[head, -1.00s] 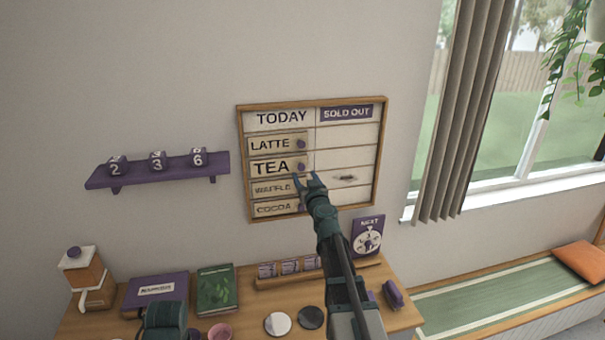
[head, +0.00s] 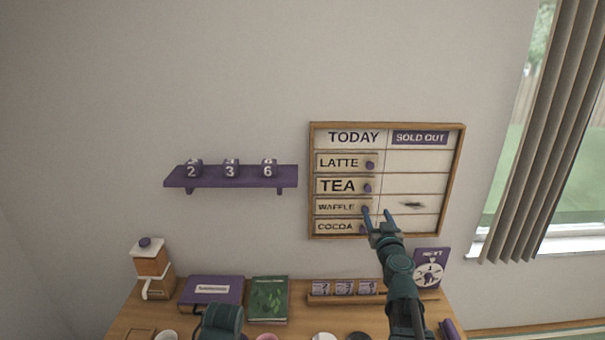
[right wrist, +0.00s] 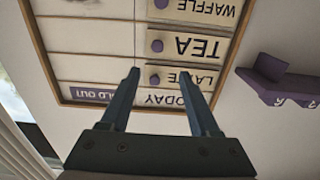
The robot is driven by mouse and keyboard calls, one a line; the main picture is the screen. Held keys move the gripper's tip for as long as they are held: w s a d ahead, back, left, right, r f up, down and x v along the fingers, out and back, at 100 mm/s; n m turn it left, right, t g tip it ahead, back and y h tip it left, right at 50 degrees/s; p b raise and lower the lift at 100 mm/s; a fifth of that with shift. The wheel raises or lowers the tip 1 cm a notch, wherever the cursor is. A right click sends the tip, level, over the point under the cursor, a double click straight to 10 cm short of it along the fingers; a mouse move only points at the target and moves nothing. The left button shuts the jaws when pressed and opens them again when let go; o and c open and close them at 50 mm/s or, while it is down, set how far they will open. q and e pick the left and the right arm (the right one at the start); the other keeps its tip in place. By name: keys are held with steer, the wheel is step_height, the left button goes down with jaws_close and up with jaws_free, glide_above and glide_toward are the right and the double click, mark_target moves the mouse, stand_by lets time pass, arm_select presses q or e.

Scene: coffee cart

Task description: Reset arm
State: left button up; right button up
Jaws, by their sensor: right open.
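My right gripper (head: 377,214) is open and empty in front of the wall menu board, by the right end of the waffle strip (head: 337,207). In the right wrist view its two fingers (right wrist: 160,73) stand apart with nothing between them, and the board shows upside down behind them. The wood-framed board (head: 312,150) holds strips for latte (head: 338,162), tea (head: 337,186), waffle and cocoa (head: 335,227), with purple knobs at their right ends. I cannot tell whether the gripper touches the board. My left gripper cannot be made out.
A purple shelf (head: 230,180) with number blocks hangs left of the board. The counter below holds a grinder (head: 152,268), a purple book (head: 212,290), a green book (head: 268,300), a card rack (head: 345,299) and a "next" dial sign (head: 431,268). A curtained window (head: 540,150) is at right.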

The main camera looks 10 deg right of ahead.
steer(key=s+a+f+n+g+y+b, duration=0.1)
steer(key=a+f+n+g+y+b, duration=0.25)
steer(key=a, duration=0.65)
steer(key=s+a+f+n+g+y, duration=0.15)
steer(key=a+f+y, duration=0.25)
steer(key=a+f, duration=0.45)
steer(key=s+a+f+n+g+y+b, duration=0.1)
steer(key=a+f+n+g+y+b, duration=0.15)
steer(key=a, duration=0.85)
steer(key=s+a+f+n+g+b, duration=0.15)
steer(key=s+a+f+g, duration=0.25)
steer(key=s+a+f, duration=0.4)
steer(key=s+d+f+m+g+h+b, duration=0.2)
steer(key=s+f+g+h, duration=0.4)
steer(key=s+f, duration=0.5)
steer(key=s+d+h+b, duration=0.1)
steer(key=s+b, duration=0.1)
steer(key=shift+s+d+m, duration=0.3)
steer(key=shift+s+d, duration=0.1)
